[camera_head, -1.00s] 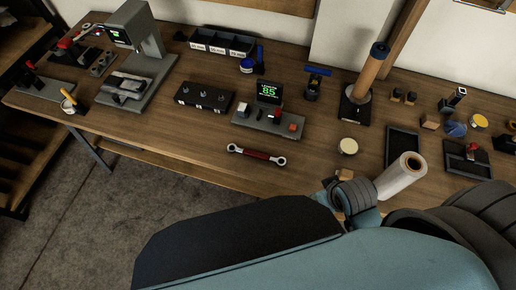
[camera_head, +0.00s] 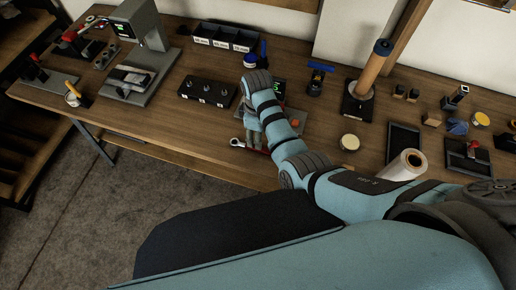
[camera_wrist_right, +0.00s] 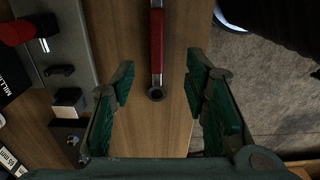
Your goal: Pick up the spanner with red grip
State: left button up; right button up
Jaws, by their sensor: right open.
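The spanner with red grip (camera_wrist_right: 156,45) lies flat on the wooden table near its front edge. In the wrist view it runs up from between my fingers and out at the top edge, one ring end near the fingertips. In the head view my right arm hides much of it; its left end (camera_head: 237,142) shows. My right gripper (camera_wrist_right: 160,72) is open and empty, with its fingers to either side of the spanner's line. It also shows in the head view (camera_head: 255,138), pointing down over the spanner. My left gripper is not in view.
A grey device (camera_wrist_right: 60,60) with a red knob is close on the left in the wrist view. Behind my arm stands a black block with knobs (camera_head: 207,91). To the right are a round tin (camera_head: 349,142) and a white roll (camera_head: 405,165).

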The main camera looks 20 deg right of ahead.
jog(key=f, duration=0.5)
jog(key=shift+d+f+b, duration=0.25)
jog(key=shift+d+b, duration=0.1)
notch_tip(320, 180, down, 4)
jog(key=b, duration=0.4)
jog(key=shift+d+r, duration=0.1)
jog(key=shift+r, duration=0.05)
jog(key=shift+s+r, duration=0.1)
jog(key=shift+r, duration=0.2)
grip_shut()
